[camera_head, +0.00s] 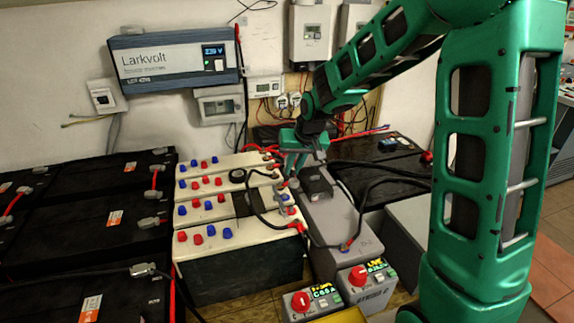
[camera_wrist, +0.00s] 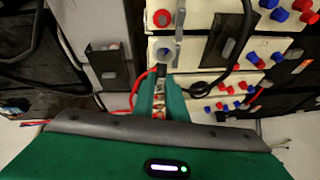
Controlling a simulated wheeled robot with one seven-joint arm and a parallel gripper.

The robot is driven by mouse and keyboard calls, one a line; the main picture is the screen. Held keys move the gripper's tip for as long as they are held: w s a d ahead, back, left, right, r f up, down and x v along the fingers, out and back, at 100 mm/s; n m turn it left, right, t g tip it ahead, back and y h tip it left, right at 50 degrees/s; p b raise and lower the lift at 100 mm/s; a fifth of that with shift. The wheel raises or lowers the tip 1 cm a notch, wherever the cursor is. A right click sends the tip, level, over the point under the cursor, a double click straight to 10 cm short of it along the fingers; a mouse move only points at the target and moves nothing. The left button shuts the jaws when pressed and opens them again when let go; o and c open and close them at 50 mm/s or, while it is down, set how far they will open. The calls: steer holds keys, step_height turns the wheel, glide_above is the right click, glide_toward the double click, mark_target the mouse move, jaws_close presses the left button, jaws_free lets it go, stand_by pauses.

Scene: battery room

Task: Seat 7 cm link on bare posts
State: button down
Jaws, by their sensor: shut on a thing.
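My gripper (camera_head: 292,176) points down over the right end of the cream-topped batteries (camera_head: 215,190). In the wrist view its green fingers (camera_wrist: 160,98) are shut on a short link (camera_wrist: 163,70) with a dark sleeve and a grey metal end. The link's grey end (camera_wrist: 165,50) lies over a cream battery top, near a red-ringed post (camera_wrist: 162,18). I cannot tell whether it touches a post. The fingers hide the link's other end. Which posts are bare is too small to tell.
A black cable (camera_head: 255,208) loops over the batteries beside my gripper. A grey case (camera_head: 325,217) with a black holder (camera_head: 316,181) stands close on the right. Red and blue caps (camera_head: 198,235) stick up from the battery tops. Black batteries (camera_head: 100,225) fill the left.

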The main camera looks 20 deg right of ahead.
step_height(320, 180, down, 8)
steer(key=a, duration=0.1)
steer(key=shift+a+r, duration=0.2)
stand_by(0.5)
stand_by(0.4)
steer(key=shift+s+d, duration=0.15)
steer(key=shift+d, duration=0.05)
stand_by(0.6)
steer(key=shift+f, duration=1.15)
stand_by(2.2)
steer(key=c, duration=1.3)
jaws_free()
steer(key=shift+a, duration=0.1)
steer(key=shift+c, duration=0.2)
